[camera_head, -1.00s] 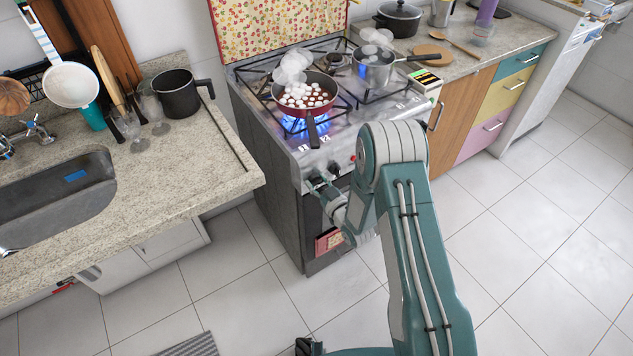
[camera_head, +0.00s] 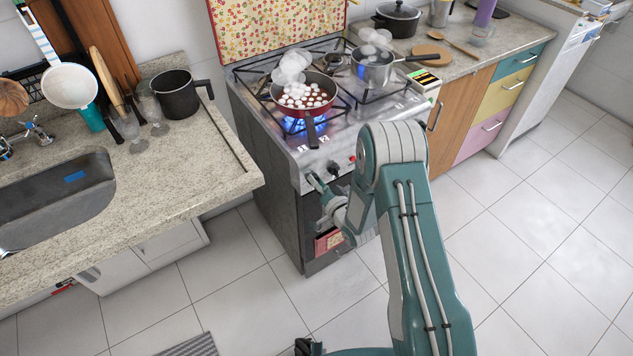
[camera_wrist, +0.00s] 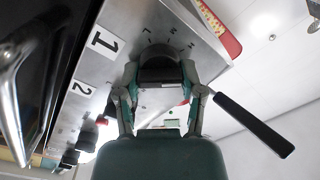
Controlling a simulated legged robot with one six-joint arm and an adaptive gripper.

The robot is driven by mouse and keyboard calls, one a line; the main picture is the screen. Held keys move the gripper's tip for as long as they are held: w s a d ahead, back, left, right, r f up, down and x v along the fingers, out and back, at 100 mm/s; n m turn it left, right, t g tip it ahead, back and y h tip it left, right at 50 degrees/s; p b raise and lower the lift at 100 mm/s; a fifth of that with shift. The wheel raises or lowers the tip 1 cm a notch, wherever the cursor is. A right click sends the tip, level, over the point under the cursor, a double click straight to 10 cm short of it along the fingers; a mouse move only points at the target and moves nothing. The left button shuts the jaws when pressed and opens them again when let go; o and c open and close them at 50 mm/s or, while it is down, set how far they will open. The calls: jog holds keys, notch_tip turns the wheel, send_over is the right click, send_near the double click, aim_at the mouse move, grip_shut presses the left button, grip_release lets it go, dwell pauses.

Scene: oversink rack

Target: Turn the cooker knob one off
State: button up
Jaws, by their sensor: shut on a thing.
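In the wrist view, my gripper (camera_wrist: 160,82) is shut on a black cooker knob (camera_wrist: 160,66), with one finger on each side. A large "1" label (camera_wrist: 103,42) is beside this knob on the steel front panel. The marks around the knob are too small to read for its exact setting. In the head view, my gripper (camera_head: 316,182) is at the left end of the cooker's front (camera_head: 306,165), and it hides most of the held knob. A blue flame (camera_head: 296,126) burns under the red pan.
The red pan (camera_head: 312,122) holds white and red pieces, and its handle sticks out over the panel. In the wrist view, a second label, "2" (camera_wrist: 84,88), and further knobs lie to the left. The floor in front is clear.

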jog(key=m, duration=0.4)
jog(key=shift+s+d+f+m, duration=0.1)
jog(key=shift+s+f+m, duration=0.05)
jog(key=shift+f+m, duration=0.3)
jog(key=shift+m, duration=1.65)
jog(key=o, duration=1.2)
jog(key=shift+c, duration=0.2)
jog(key=shift+r, duration=0.2)
